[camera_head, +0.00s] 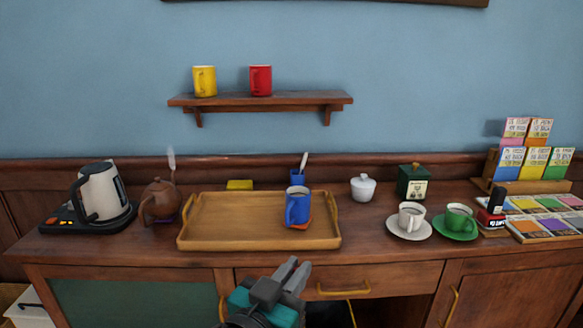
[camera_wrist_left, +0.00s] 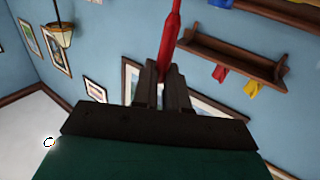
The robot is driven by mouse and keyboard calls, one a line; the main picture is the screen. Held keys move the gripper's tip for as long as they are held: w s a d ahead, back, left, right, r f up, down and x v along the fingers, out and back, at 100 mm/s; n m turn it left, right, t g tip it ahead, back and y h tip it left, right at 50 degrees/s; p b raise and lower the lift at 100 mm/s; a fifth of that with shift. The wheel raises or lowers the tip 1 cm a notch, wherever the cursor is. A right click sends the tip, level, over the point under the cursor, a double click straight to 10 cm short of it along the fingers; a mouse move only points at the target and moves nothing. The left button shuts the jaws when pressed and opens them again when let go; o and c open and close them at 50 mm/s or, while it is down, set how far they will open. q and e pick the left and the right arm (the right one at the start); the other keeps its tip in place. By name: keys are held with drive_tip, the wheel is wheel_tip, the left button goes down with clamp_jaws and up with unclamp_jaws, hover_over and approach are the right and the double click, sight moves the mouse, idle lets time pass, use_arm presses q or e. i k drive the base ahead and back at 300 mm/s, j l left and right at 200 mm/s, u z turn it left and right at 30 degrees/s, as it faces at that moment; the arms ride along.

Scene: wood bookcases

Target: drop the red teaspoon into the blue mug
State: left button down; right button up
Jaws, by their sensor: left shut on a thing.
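The blue mug (camera_head: 297,208) stands upright on a small orange-red coaster (camera_head: 305,224) in the right part of the wooden tray (camera_head: 222,243). My left gripper (camera_head: 291,274) is in front of the counter, below and nearer than the mug, apart from it. In the left wrist view my left gripper (camera_wrist_left: 163,82) is shut on the red teaspoon (camera_wrist_left: 170,38), which sticks out beyond the fingertips. Its far end is cut off by the picture edge. I cannot make out the teaspoon in the head view. My right gripper is not in view.
A blue holder (camera_head: 297,178) with a pale-handled utensil stands behind the mug. A white sugar pot (camera_head: 363,188) and two cups on saucers are right. The tray's left part is clear.

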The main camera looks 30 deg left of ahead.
sight(296, 216)
drive_tip(key=i+l+u, duration=0.4)
drive_tip(key=l, duration=0.15)
drive_tip(key=i+l+u, duration=0.15)
drive_tip(key=l, duration=0.15)
drive_tip(key=i+l+u, duration=0.2)
drive_tip(key=l, duration=0.15)
drive_tip(key=i+l+u, duration=0.15)
drive_tip(key=l, duration=0.15)
drive_tip(key=l+u, duration=0.2)
drive_tip(key=l, duration=0.15)
drive_tip(key=i+l, duration=0.1)
drive_tip(key=i, duration=0.3)
